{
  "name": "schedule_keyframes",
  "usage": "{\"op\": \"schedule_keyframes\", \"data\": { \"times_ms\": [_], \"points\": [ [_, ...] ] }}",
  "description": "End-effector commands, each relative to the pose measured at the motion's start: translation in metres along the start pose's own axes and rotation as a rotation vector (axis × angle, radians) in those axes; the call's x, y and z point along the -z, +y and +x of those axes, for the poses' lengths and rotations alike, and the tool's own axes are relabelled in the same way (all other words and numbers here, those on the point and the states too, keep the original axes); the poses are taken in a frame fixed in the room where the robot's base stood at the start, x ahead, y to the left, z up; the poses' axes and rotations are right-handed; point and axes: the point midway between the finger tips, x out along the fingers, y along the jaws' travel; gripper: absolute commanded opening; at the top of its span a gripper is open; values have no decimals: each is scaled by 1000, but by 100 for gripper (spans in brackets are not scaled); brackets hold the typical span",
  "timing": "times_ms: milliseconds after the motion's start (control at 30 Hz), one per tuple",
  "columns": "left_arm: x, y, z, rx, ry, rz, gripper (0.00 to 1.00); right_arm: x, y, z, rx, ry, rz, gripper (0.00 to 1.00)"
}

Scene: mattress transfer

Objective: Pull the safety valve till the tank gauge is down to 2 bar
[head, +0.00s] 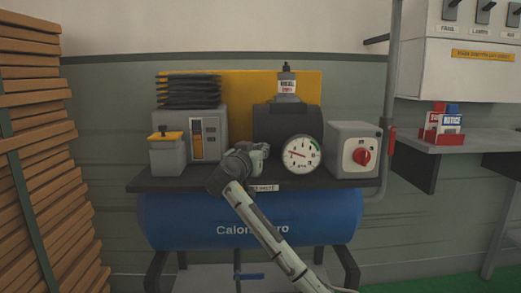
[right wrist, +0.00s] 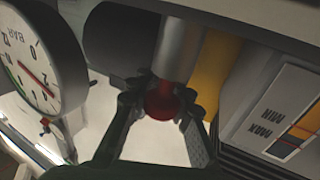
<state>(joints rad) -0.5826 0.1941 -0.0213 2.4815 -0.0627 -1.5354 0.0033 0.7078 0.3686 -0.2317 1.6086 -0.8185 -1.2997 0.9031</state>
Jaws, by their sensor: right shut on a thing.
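The blue tank (head: 250,218) stands against the wall under a dark shelf with machine parts. The round white tank gauge (head: 301,154) faces me; its red needle points left in the head view, and I cannot read the exact value. The gauge also shows turned at the left of the right wrist view (right wrist: 42,62). My right gripper (head: 258,153) is just left of the gauge. In the right wrist view its fingers (right wrist: 162,103) are shut on a red knob (right wrist: 161,98), apparently the safety valve's, beside a silver cylinder. The head view hides the knob behind the gripper. My left gripper is not visible.
A grey box with a red rotary switch (head: 362,156) is right of the gauge. A grey unit (head: 203,133) with a coloured level strip stands left. Stacked wooden slats (head: 35,150) fill the left edge.

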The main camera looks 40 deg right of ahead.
Motion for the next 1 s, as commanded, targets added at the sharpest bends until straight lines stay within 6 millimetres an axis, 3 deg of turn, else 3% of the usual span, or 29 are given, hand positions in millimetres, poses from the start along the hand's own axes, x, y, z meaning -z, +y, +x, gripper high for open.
{"op": "schedule_keyframes", "data": {
  "times_ms": [567, 600, 767, 1000],
  "points": [
    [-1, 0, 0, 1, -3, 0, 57, 17, 0, 0, 2, 1, 1, 0],
    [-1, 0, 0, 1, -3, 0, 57, 17, 0, 0, 2, 2, 1, 20],
    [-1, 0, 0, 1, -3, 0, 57, 16, 0, 0, 1, 1, 1, 40],
    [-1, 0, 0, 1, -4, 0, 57, 16, 0, 0, 1, 0, 0, 41]
  ]
}}
